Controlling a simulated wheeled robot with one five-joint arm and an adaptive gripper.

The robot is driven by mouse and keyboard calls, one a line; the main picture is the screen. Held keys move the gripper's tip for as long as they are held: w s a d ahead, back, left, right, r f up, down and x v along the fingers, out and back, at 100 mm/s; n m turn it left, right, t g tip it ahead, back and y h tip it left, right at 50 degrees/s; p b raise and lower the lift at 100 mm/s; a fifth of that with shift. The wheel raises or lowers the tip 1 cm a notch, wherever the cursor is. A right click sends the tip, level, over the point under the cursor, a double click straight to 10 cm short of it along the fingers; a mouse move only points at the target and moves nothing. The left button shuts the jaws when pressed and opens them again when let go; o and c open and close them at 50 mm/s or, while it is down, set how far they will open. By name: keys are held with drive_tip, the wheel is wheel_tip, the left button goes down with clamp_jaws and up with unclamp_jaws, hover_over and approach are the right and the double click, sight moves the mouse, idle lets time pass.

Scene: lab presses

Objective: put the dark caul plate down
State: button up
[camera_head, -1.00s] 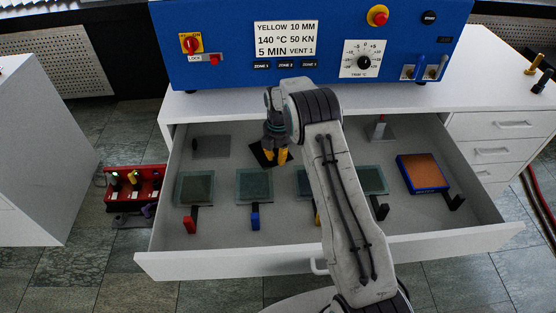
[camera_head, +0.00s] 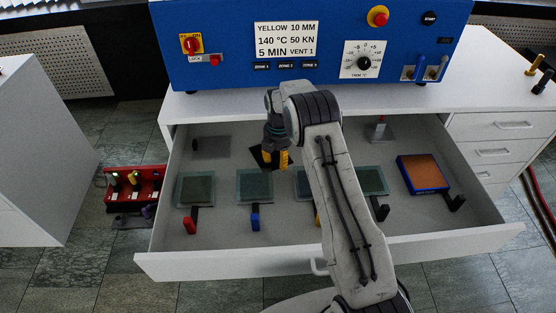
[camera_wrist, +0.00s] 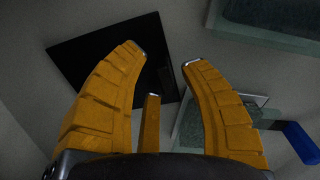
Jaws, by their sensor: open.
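The dark caul plate (camera_head: 262,155) lies in the open drawer (camera_head: 235,226), behind the row of green plates. In the wrist view the dark caul plate (camera_wrist: 100,55) lies flat and turned at an angle on the pale drawer floor, partly hidden by my left finger. My gripper (camera_head: 277,162) is over its right part in the head view. In the wrist view my gripper (camera_wrist: 165,55) has its yellow fingers spread, with nothing held between them. The plate's edge facing the fingers is partly covered.
Green plates with coloured handles, such as the one with a blue handle (camera_head: 255,185), stand in a row. A grey plate (camera_head: 211,146) lies back left. A blue-framed orange block (camera_head: 421,173) is at the right. The blue press (camera_head: 215,55) stands behind.

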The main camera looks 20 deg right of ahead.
drive_tip(key=s+r+m+p, duration=0.1)
drive_tip(key=s+r+m, duration=0.15)
drive_tip(key=r, duration=0.75)
drive_tip(key=s+r+m, duration=0.2)
drive_tip(key=s+r, duration=0.2)
drive_tip(key=r, duration=0.6)
drive_tip(key=s+r+m+t, duration=0.1)
drive_tip(key=s+r+m, duration=0.5)
drive_tip(key=s, duration=0.5)
drive_tip(key=s+a+m+t, duration=0.1)
drive_tip(key=s+m, duration=0.8)
drive_tip(key=s, duration=1.1)
drive_tip(key=shift+f+m, duration=0.3)
drive_tip(key=shift+m, duration=0.05)
drive_tip(key=shift+r, duration=0.1)
